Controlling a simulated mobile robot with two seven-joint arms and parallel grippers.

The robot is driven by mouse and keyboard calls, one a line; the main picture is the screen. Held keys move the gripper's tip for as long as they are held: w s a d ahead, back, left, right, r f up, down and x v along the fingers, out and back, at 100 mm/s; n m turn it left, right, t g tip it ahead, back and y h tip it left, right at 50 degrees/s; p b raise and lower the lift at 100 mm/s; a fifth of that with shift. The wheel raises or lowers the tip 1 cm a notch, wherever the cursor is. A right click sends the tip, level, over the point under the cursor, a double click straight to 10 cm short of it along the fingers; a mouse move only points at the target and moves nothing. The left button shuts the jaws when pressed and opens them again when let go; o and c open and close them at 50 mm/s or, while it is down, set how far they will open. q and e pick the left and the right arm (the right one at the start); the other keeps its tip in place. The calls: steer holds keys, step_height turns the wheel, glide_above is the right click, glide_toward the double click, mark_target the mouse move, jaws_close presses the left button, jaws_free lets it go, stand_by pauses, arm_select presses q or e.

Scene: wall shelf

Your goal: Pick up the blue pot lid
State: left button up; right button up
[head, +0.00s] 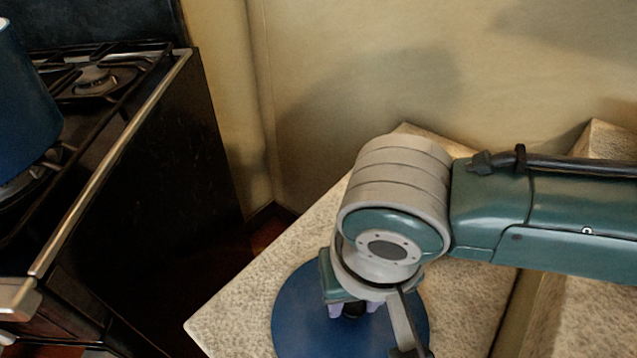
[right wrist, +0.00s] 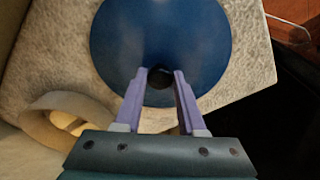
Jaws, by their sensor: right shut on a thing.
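The blue pot lid (head: 293,308) is a round blue disc with a dark knob at its middle. It lies on the pale stone-like shelf surface (head: 240,307), under my right arm in the head view. In the right wrist view the lid (right wrist: 112,48) fills the upper middle, and its dark knob (right wrist: 160,77) sits between the fingertips. My right gripper (head: 352,308) is over the lid and shut on the knob; its purple fingers also show in the right wrist view (right wrist: 160,80). The wrist hides part of the lid in the head view. My left gripper is not in view.
A dark stove (head: 150,165) with a metal front rail stands at the left, with a blue pot (head: 22,105) on its burner. A gap separates stove and shelf. A beige wall (head: 350,60) rises close behind. A round pale ring-shaped thing (right wrist: 35,122) shows in the right wrist view.

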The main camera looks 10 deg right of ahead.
jaws_close()
stand_by(0.5)
